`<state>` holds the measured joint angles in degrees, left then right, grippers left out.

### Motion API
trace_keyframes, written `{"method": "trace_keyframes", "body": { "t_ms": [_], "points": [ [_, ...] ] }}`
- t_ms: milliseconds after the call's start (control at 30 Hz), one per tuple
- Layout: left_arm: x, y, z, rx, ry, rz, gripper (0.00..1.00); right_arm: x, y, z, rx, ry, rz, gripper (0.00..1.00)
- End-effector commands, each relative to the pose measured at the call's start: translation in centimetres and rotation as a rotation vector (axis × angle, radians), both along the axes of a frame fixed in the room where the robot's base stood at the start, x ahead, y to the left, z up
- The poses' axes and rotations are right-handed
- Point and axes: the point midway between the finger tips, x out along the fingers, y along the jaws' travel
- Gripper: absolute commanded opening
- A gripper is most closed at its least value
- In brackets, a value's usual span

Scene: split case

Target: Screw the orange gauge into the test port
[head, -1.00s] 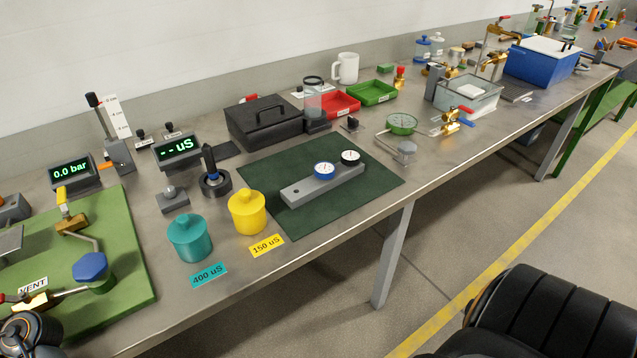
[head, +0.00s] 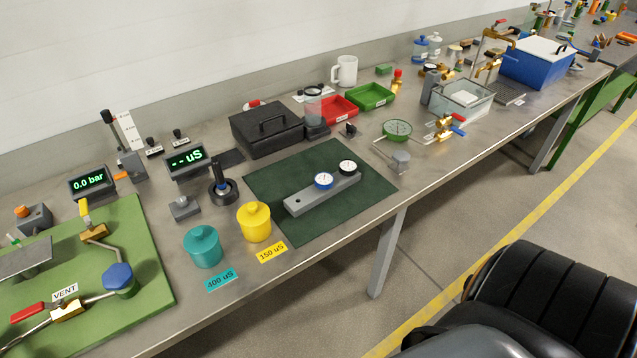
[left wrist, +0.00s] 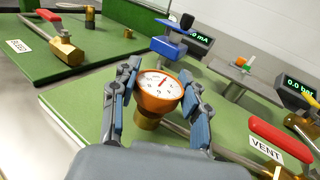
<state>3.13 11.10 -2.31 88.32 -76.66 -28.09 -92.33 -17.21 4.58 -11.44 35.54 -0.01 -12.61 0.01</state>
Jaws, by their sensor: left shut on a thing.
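The orange gauge (left wrist: 158,92), with a white dial and red needle, is between the fingers of my left gripper (left wrist: 155,97) in the left wrist view. The gripper is shut on it, one finger on each side, with the dial facing the camera. A brass piece (left wrist: 148,119) shows just below the gauge; I cannot tell whether it is the gauge's stem or the test port. The gauge is above a green board (left wrist: 75,110), and the lower contact is hidden by the gripper. Neither gripper shows in the head view.
The red-handled VENT valve (left wrist: 280,138) lies right of the gauge; it also shows in the head view (head: 65,310). A blue hex cap (head: 118,275) stands nearby. Teal (head: 203,248) and yellow (head: 255,223) pots stand near the bench's front edge.

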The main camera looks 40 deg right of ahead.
Motion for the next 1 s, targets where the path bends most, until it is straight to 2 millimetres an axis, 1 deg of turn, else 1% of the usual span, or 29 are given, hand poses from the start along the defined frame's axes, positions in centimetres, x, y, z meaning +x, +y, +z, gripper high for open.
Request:
{"method": "trace_keyframes", "body": {
  "t_ms": [33, 167, 267, 433, 467, 500, 567, 800, 867, 900, 1000],
  "points": [
    [-0.2, 0.4, 0.2, 0.015, 0.008, -0.094, 0.0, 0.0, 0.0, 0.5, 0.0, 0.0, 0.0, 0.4],
    [-0.1, 0.3, -0.6, 0.012, 0.006, -0.306, 0.0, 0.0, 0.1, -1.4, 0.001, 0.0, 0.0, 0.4],
    [0.0, 0.2, -0.4, 0.004, 0.001, -0.368, 0.0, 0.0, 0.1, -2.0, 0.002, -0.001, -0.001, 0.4],
    [0.0, 0.0, -0.1, -0.001, 0.001, -0.387, 0.0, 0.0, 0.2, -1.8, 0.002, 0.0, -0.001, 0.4],
    [0.0, 0.0, -0.1, -0.001, 0.001, -0.386, 0.52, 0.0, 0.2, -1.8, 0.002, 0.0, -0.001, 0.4],
    [0.0, 0.0, -0.1, -0.001, 0.0, -0.386, 0.6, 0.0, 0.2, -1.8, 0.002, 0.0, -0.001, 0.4],
    [0.0, 0.0, -0.1, -0.001, 0.0, -0.386, 0.72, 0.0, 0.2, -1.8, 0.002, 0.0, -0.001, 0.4],
    [0.0, 0.0, -0.1, 0.001, -0.001, -0.385, 0.73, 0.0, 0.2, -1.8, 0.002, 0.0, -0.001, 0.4],
    [0.0, 0.0, -0.1, 0.0, 0.0, -0.385, 0.6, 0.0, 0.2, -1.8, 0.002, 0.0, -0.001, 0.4],
    [0.0, 0.0, -0.1, 0.0, 0.0, -0.385, 0.57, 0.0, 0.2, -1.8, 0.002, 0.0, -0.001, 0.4],
    [0.0, 0.0, -0.1, 0.0, 0.0, -0.385, 0.57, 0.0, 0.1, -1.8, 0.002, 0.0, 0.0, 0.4]
  ]
}}
